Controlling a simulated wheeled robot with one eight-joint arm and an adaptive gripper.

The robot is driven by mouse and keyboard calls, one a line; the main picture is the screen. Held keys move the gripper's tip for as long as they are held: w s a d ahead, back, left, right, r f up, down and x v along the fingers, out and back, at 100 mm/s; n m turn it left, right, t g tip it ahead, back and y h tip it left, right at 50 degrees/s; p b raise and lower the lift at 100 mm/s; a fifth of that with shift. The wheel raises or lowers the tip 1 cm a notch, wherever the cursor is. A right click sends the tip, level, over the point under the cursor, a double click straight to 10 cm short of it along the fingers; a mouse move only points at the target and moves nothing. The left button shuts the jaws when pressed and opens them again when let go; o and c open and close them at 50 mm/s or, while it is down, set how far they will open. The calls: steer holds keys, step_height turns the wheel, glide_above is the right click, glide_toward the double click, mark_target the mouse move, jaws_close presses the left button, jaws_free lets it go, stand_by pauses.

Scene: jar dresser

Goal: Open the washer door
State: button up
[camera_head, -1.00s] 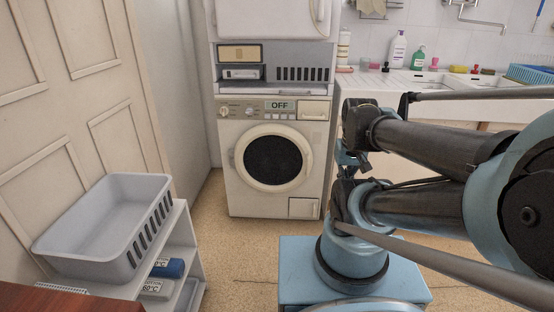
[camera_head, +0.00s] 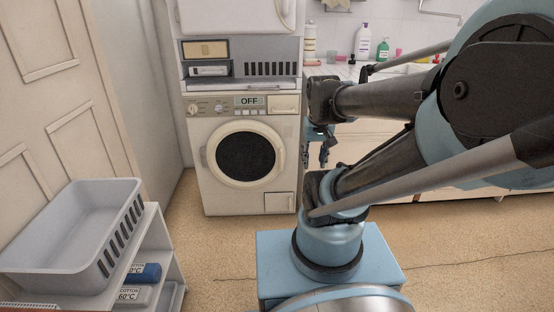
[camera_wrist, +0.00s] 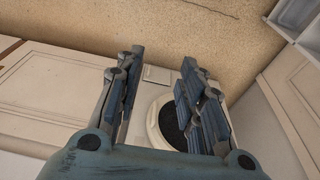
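The white washer (camera_head: 214,188) stands against the back wall, its display reading OFF. Its round door (camera_head: 246,156), a cream ring around dark glass, looks shut. In the wrist view the door (camera_wrist: 158,132) shows beyond the fingers, partly hidden by the right one. My gripper (camera_head: 325,152) hangs to the right of the washer in the head view, apart from the door. In the wrist view my gripper (camera_wrist: 158,88) has its two fingers spread wide, with nothing between them.
A grey basket (camera_head: 75,235) sits on a low shelf unit (camera_head: 160,240) at the front left. A counter (camera_head: 340,72) with bottles runs right of the washer. A stacked dryer (camera_head: 238,18) is above. Floor (camera_head: 215,250) before the washer is clear.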

steer(key=w+r, duration=0.2)
steer(key=w, duration=1)
steer(key=m+t, duration=0.2)
glide_above(281, 155)
steer(key=s+a, duration=0.1)
steer(key=s, duration=0.5)
step_height(281, 155, down, 13)
steer(key=shift+h, duration=0.4)
steer(key=x, duration=1.7)
steer(key=shift+s+a+f, duration=0.1)
steer(key=shift+s+f, duration=0.1)
jaws_close()
